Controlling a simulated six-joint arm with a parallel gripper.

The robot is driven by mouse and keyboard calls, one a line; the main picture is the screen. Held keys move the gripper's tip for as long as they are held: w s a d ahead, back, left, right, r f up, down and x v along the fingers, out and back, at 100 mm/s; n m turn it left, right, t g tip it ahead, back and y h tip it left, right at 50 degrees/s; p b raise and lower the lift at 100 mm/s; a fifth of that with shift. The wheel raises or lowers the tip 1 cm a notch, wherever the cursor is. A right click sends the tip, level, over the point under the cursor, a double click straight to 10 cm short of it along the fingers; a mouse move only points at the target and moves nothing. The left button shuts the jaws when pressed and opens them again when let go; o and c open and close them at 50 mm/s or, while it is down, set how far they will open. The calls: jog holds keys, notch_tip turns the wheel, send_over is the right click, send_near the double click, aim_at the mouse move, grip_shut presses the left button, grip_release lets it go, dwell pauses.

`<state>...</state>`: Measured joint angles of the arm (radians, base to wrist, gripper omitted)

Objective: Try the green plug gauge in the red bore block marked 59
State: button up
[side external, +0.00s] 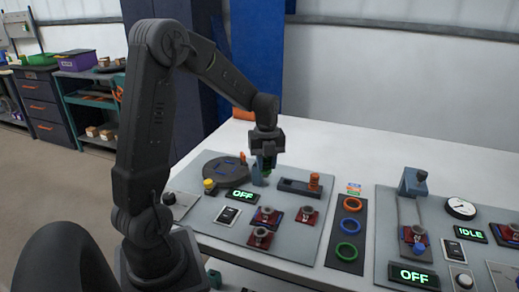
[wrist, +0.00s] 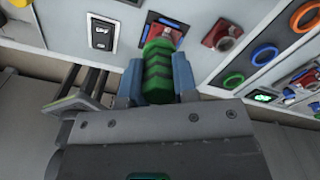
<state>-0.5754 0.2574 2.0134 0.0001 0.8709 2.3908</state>
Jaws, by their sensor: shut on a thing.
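My gripper (side external: 265,172) has its blue fingers closed on the green plug gauge (wrist: 157,74), which has dark chevron bands. In the side view only a little of the gauge's green shows between the fingers. It is held over the left panel, behind the bore blocks. The red bore blocks are a middle one (side external: 266,217), a right one (side external: 307,215) and a front one (side external: 260,238), each with a grey ring on top. In the wrist view one red block (wrist: 176,28) lies partly behind the gauge's far end, and another (wrist: 222,32) is to its right. The number 59 is not legible.
A dark round turntable (side external: 226,168) is left of my gripper. A dark rail with an orange piece (side external: 314,182) is to the right. Signs reading OFF (side external: 241,195), a rocker switch (side external: 229,215) and a strip of coloured rings (side external: 349,228) are nearby.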

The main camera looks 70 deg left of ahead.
aim_at(268, 175)
jog(key=s+d, duration=0.2)
jog(key=d, duration=0.4)
jog(key=shift+a+f, duration=0.15)
jog(key=shift+f, duration=3.2)
jog(key=shift+f, duration=0.65)
dwell(0.3)
jog(key=shift+r, duration=0.1)
jog(key=shift+r, duration=2.95)
jog(key=shift+w, duration=0.1)
